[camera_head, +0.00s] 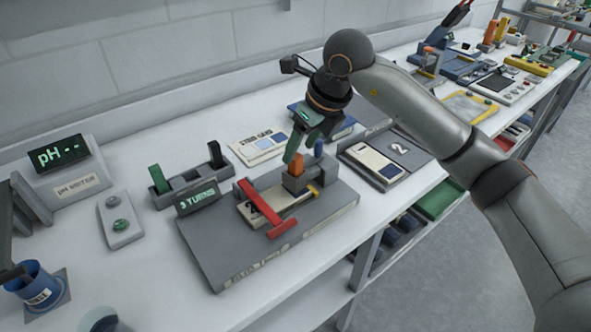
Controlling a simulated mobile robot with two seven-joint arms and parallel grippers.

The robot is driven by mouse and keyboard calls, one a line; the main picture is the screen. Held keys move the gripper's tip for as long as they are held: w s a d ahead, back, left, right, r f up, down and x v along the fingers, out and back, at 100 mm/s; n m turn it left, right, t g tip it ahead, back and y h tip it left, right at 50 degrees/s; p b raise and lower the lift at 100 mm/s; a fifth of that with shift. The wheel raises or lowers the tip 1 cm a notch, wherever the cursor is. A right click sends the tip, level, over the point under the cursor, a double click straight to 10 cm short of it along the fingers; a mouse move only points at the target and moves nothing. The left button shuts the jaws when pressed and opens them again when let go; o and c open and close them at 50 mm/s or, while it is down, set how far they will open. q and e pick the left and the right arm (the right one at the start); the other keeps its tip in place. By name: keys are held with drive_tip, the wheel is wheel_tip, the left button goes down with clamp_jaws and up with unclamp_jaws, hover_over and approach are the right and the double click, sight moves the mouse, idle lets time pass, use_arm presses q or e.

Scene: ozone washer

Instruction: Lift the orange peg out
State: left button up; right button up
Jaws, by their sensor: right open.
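The orange peg (296,164) stands upright in a grey block on the grey fixture board (220,262) in the middle of the bench. My right gripper (303,153) hangs just above and around the top of the peg, its green fingers pointing down. Whether a finger touches the orange peg cannot be told. My left gripper does not show.
A red T-shaped handle (266,210) lies across the board, left of the peg. A display reading "3 TURNS" (197,197) stands at the board's left edge. A tray marked 2 (405,150) is to the right. The pH meter (60,155) is far left.

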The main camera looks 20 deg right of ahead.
sight(296, 156)
drive_tip(key=x, duration=0.4)
drive_tip(key=shift+s+a, duration=0.1)
clamp_jaws()
idle(0.3)
